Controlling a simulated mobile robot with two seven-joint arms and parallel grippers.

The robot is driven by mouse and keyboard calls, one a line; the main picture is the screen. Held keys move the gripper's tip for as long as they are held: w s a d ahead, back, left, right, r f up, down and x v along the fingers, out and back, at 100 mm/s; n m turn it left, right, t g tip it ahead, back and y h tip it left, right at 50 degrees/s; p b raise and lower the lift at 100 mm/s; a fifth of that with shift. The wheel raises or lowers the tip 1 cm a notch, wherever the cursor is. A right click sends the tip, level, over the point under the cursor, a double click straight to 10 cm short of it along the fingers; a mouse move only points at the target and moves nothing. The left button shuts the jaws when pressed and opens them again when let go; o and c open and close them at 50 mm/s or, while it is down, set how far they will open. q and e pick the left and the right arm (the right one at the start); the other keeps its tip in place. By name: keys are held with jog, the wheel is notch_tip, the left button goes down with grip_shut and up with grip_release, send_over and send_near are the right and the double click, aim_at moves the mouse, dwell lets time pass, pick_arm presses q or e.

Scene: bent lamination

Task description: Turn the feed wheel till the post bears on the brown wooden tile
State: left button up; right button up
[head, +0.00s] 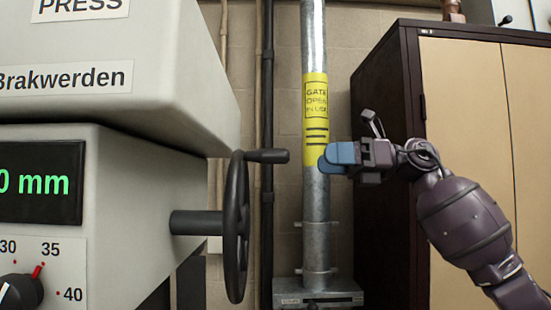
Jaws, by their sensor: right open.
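The black feed wheel (236,226) is seen nearly edge-on at the right side of the grey press (125,175). It sits on a short dark shaft, and its crank handle (268,156) points right from the top of the rim. My right gripper (337,158), with blue fingertips, is open and empty. It is to the right of the handle, apart from it in the picture, and overlaps the galvanised pipe behind. The brown wooden tile and the post that bears on it do not show. My left gripper is not in view.
The press display (40,182) ends in "0 mm", its left part cut off. Below it is a dial knob (20,293) with a red mark near 35. The galvanised pipe (316,210) with a yellow gate label stands behind. A dark cabinet (380,110) with tan doors is at right.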

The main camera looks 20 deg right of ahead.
aim_at(276, 155)
jog(key=x, duration=0.3)
jog(key=p+x, duration=0.1)
jog(key=x, duration=0.3)
jog(key=p+x, duration=0.1)
jog(key=x, duration=0.2)
jog(key=shift+a+r, duration=0.3)
jog(key=shift+r, duration=0.05)
jog(key=shift+s, duration=0.1)
grip_shut()
